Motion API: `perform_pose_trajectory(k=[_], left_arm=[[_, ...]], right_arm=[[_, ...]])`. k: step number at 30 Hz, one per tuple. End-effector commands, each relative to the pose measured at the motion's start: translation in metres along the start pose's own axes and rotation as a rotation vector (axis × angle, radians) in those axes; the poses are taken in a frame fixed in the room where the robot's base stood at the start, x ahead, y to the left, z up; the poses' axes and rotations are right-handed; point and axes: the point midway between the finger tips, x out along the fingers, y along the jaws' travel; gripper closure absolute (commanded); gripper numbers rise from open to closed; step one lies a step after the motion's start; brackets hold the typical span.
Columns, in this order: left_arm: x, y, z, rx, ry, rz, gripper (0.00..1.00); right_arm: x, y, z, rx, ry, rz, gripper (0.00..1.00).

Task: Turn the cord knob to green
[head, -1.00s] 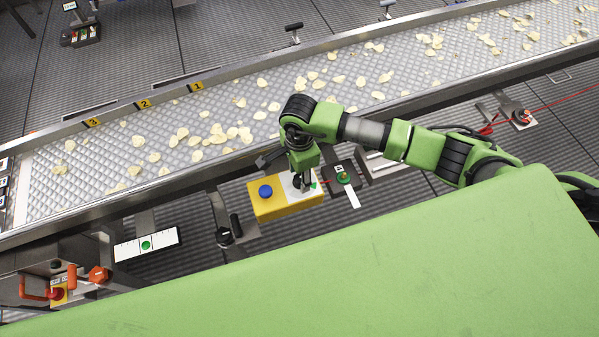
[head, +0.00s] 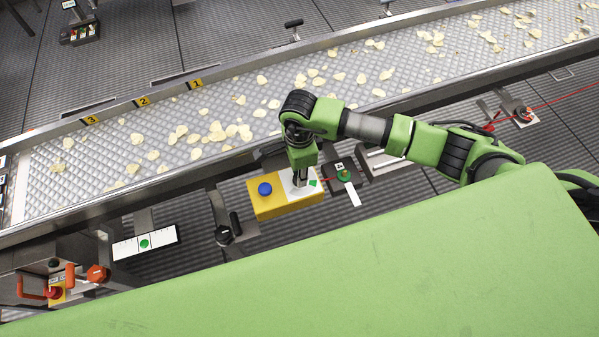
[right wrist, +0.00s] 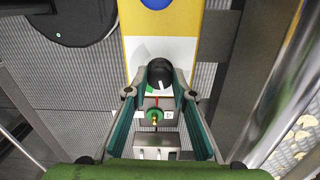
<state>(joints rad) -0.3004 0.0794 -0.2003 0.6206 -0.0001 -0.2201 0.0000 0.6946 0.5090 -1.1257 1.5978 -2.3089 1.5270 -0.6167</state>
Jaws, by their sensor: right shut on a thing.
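The cord knob (right wrist: 160,73) is a black round knob with a white pointer mark, on a white plate (right wrist: 182,47) at one end of a yellow box (head: 270,207). The plate carries a grey sector and a green sector (right wrist: 150,89); green also shows beside the gripper in the head view (head: 313,183). In the right wrist view the white mark points down, near the green sector; exact alignment is hard to tell. My right gripper (head: 301,181) is shut on the knob, a finger on either side (right wrist: 161,77). My left gripper is not in view.
A blue button (head: 265,189) sits on the same box. A dark block with a green-topped, red-corded part (head: 344,175) stands just right of it. The conveyor (head: 330,85) with scattered chips runs behind.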

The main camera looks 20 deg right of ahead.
Motion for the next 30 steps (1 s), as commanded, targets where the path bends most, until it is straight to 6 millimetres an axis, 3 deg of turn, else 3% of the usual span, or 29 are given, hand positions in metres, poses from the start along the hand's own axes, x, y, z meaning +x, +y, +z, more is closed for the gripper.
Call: perform_pose_trajectory(k=[18,30], left_arm=[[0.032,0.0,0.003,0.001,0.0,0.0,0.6],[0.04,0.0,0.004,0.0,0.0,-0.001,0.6]], right_arm=[[0.001,-0.002,0.0,0.54,-0.001,-0.002,0.98],[0.0,-0.002,0.0,0.743,-0.001,-0.002,0.98]])
